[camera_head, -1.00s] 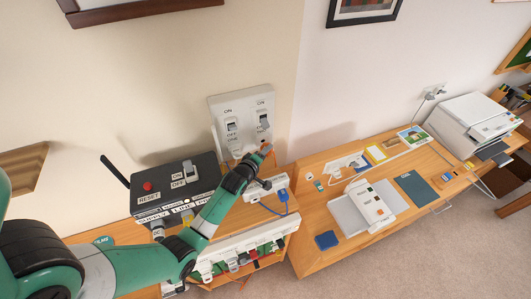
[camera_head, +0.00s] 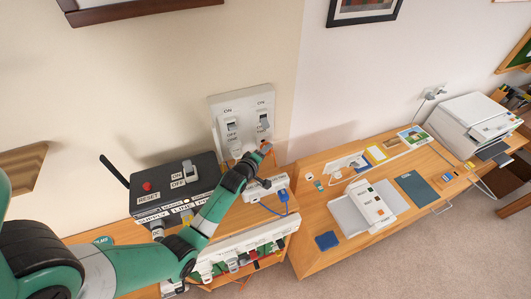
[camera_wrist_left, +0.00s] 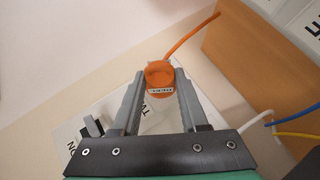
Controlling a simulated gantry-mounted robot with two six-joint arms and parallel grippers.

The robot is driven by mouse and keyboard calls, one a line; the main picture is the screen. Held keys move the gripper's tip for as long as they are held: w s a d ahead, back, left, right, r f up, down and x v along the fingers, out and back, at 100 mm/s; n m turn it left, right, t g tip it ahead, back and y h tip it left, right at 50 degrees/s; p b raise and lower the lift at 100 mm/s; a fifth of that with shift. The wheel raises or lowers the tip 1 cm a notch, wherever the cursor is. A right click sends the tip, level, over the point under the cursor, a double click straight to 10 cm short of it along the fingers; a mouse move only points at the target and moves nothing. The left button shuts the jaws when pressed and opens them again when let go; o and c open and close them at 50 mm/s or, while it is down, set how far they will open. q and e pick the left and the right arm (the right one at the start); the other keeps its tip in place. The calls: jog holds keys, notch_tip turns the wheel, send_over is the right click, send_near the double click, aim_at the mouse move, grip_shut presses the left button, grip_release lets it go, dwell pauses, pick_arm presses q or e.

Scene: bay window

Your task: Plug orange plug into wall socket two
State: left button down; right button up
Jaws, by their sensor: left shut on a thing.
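The orange plug (camera_wrist_left: 159,76) is between the fingertips of my left gripper (camera_wrist_left: 160,84) in the left wrist view, its orange cord running up and right. The left gripper is shut on it. In the head view the plug (camera_head: 266,147) shows as a small orange patch at the gripper's tip, in front of the lower right of the white wall socket plate (camera_head: 243,99). The plate has two ON/OFF switches; part of a label reading "TW" shows beside the left gripper in the wrist view. The socket holes are hidden, and I cannot tell whether the plug touches the plate. My right gripper is out of view.
A black box (camera_head: 172,168) with a red reset button and an antenna stands left of the plate.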

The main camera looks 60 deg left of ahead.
pick_arm(q)
jog(key=shift+a+b, duration=0.4)
jog(key=shift+a, duration=0.75)
jog(key=shift+c, duration=1.8)
grip_release()
jog(key=p+v, duration=0.2)
jog(key=v, duration=0.9)
jog(key=shift+s+d, duration=0.15)
jog(key=shift+r, duration=0.1)
